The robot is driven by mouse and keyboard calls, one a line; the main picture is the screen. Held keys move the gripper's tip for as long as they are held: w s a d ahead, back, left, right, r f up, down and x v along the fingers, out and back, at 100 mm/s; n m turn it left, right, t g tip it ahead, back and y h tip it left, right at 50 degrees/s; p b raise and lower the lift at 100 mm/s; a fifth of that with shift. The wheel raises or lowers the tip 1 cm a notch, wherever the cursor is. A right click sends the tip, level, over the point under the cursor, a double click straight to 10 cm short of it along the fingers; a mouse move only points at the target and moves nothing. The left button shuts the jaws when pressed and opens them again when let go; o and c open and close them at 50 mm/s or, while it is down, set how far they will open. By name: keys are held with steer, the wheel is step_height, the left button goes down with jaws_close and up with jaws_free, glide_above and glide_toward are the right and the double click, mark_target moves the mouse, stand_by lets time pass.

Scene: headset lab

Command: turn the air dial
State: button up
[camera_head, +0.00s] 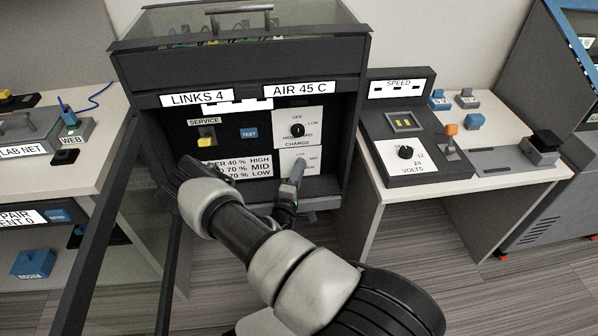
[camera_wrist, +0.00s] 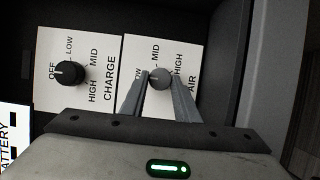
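The air dial (camera_wrist: 160,77) is a round grey knob on a white plate marked LOW, MID, HIGH and AIR (camera_wrist: 192,84). In the wrist view my gripper (camera_wrist: 160,82) has one finger on each side of the knob, and both fingertips appear to touch it. I cannot make out clearly which mark the knob points to. In the head view my gripper (camera_head: 297,170) reaches the lower right plate (camera_head: 313,156) of the cabinet's panel and covers the knob. A display above reads AIR 45 C (camera_head: 296,89).
The black charge dial (camera_head: 297,130) sits just above, pointing near OFF in the wrist view (camera_wrist: 69,72). A yellow service switch (camera_head: 207,138) and blue test button (camera_head: 249,133) are to its left. An open glass door (camera_head: 120,200) flanks my arm on the left.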

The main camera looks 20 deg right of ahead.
steer(key=shift+r+m, duration=0.1)
steer(key=shift+m, duration=0.2)
steer(key=m, duration=0.1)
steer(key=m+g+y+p, duration=0.1)
steer(key=m, duration=0.1)
steer(key=m+p, duration=0.1)
steer(key=shift+d+r+y, duration=0.1)
steer(key=shift+r+y, duration=0.2)
steer(key=shift+y, duration=0.1)
steer(key=m+y, duration=0.1)
steer(key=m+p, duration=0.1)
steer(key=m, duration=0.1)
steer(key=m+y+p, duration=0.1)
steer(key=m, duration=0.1)
steer(key=shift+s+d+r+g+y, duration=0.1)
steer(key=shift+d+r+g+y, duration=0.05)
steer(key=shift+d+g+y, duration=0.2)
steer(key=m+y, duration=0.2)
steer(key=m, duration=0.1)
steer(key=shift+s+d, duration=0.1)
steer(key=shift+d+m+t+y+b, duration=0.1)
steer(key=shift+m+t+y+b, duration=0.5)
steer(key=shift+m+y, duration=0.95)
steer(key=shift+m+h, duration=0.3)
steer(key=shift+m, duration=0.05)
steer(key=o, duration=1)
